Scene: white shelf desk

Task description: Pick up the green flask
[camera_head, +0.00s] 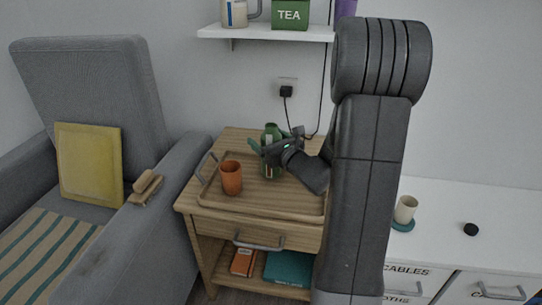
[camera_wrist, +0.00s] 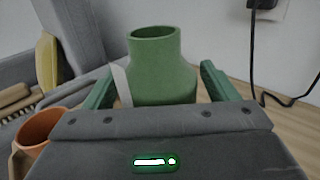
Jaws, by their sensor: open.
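The green flask (camera_head: 270,134) stands upright on the wooden side table, at the back of the tray. In the wrist view the flask (camera_wrist: 158,68) is straight ahead, with its open neck at the top and its lower body hidden behind my gripper housing. My gripper (camera_head: 262,147) is at the flask, reaching in from the right. In the wrist view my gripper (camera_wrist: 157,84) is open, with one green finger to the left of the flask and one to its right. A gap shows on the right side; I cannot tell whether the left finger touches.
An orange cup (camera_head: 232,177) stands on the tray (camera_head: 262,205), just left of the flask; it also shows in the wrist view (camera_wrist: 40,127). A black plug and cord (camera_head: 287,92) hang behind. A wall shelf (camera_head: 265,33) is above, and a grey armchair (camera_head: 95,75) is left.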

